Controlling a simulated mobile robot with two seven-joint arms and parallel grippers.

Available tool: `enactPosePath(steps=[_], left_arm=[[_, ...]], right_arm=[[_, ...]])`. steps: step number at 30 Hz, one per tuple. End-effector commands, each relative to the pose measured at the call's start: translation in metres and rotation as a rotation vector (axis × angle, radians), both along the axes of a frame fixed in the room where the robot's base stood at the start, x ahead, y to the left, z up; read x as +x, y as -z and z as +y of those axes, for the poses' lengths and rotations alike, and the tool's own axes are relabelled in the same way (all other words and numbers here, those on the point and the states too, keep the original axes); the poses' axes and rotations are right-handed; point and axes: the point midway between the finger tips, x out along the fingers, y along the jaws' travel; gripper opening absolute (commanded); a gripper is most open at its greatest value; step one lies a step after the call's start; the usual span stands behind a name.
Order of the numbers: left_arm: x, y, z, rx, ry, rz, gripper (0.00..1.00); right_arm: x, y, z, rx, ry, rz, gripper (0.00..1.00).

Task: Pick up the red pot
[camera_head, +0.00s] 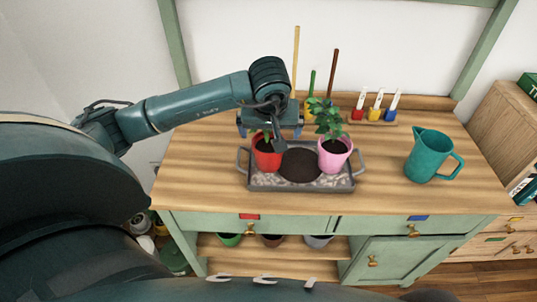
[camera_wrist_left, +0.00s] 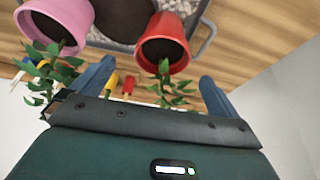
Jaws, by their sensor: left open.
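The red pot (camera_head: 266,159) holds dark soil and a small green plant. It stands in the left part of a grey tray (camera_head: 300,187). My left gripper (camera_head: 270,130) is open behind and above the pot, partly hiding its plant. In the left wrist view, the red pot (camera_wrist_left: 178,30) is beyond the open fingers of the left gripper (camera_wrist_left: 154,85). The plant's leaves (camera_wrist_left: 165,85) show between the fingers, and I see no contact with the pot. My right gripper is not in view.
A pink potted plant (camera_head: 334,160) stands at the tray's right, with a dark round soil patch (camera_head: 300,165) between the pots. A teal pitcher (camera_head: 425,157) stands on the right of the wooden worktop (camera_head: 200,170). Tools and small coloured pots (camera_head: 375,113) stand at the back.

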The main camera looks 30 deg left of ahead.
Motion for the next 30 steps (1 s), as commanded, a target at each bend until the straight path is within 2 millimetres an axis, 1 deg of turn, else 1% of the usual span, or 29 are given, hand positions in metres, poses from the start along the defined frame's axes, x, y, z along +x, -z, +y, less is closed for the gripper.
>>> enactPosePath(steps=[5,10,13,16,22,23,30], left_arm=[[0.004,0.011,0.004,0.0,0.0,0.002,0.99],[0.012,0.033,0.013,-0.002,-0.003,0.005,0.99],[0.016,0.045,0.015,-0.002,0.0,0.003,0.99],[0.019,0.051,0.016,-0.001,0.0,0.001,0.99],[0.019,0.052,0.016,0.0,0.001,0.0,0.99],[0.019,0.052,0.016,0.0,0.001,0.0,0.99],[0.019,0.051,0.016,0.0,0.001,0.0,0.79]], right_arm=[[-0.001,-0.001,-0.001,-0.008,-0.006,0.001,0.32],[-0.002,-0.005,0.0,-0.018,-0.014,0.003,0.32],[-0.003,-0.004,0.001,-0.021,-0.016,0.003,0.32],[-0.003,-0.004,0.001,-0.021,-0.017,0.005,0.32],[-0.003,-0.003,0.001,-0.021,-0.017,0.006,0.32],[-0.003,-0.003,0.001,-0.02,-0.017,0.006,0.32],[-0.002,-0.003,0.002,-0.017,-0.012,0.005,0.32]])
